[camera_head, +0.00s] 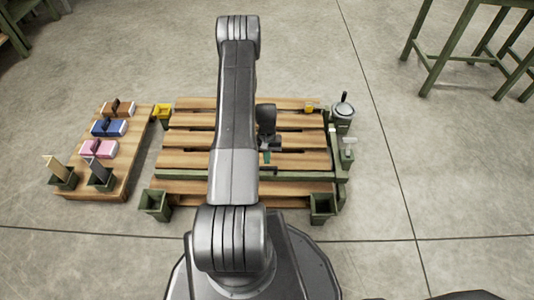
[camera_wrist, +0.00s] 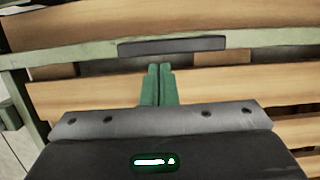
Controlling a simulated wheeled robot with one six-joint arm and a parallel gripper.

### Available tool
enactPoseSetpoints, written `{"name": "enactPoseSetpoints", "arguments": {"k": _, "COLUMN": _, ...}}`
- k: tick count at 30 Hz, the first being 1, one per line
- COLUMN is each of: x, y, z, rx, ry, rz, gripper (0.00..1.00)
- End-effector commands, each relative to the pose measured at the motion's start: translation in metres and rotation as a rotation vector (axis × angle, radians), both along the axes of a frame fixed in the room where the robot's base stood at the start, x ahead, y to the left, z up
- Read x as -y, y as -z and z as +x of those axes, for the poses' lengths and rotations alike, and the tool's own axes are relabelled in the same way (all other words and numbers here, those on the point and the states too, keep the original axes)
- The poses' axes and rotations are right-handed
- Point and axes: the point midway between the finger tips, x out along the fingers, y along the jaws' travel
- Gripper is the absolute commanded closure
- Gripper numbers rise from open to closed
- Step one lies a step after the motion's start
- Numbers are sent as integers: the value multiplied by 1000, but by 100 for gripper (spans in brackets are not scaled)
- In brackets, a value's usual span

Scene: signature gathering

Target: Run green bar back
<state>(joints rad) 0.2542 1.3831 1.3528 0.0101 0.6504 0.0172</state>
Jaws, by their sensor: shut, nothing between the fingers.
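The green bar (camera_head: 292,176) lies across the near part of the wooden slatted pallet; my arm hides its middle in the head view. In the wrist view the green bar (camera_wrist: 275,38) runs across the top, with a dark grey strip (camera_wrist: 172,46) on it. My gripper (camera_head: 266,156) points down over the slats, on the far side of the bar. In the wrist view my gripper (camera_wrist: 159,69) has its green fingers together and empty, their tips just short of the dark strip. I cannot tell whether they touch it.
A green side rail (camera_head: 341,160) runs along the pallet's right edge, with a grey pot (camera_head: 343,112) at its far end. Green boxes (camera_head: 154,203) (camera_head: 321,206) stand at the near corners.

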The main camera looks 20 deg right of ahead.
Motion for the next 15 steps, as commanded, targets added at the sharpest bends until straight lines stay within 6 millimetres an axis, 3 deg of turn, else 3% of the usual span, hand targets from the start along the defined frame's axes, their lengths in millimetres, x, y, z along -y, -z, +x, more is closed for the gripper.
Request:
{"name": "enactPoseSetpoints", "arguments": {"k": 11, "x": -1, "y": 0, "z": -2, "rx": 0, "ry": 0, "rz": 0, "gripper": 100}}
{"name": "enactPoseSetpoints", "arguments": {"k": 15, "x": -4, "y": -1, "z": -13, "rx": -2, "ry": 0, "rz": 1, "gripper": 100}}
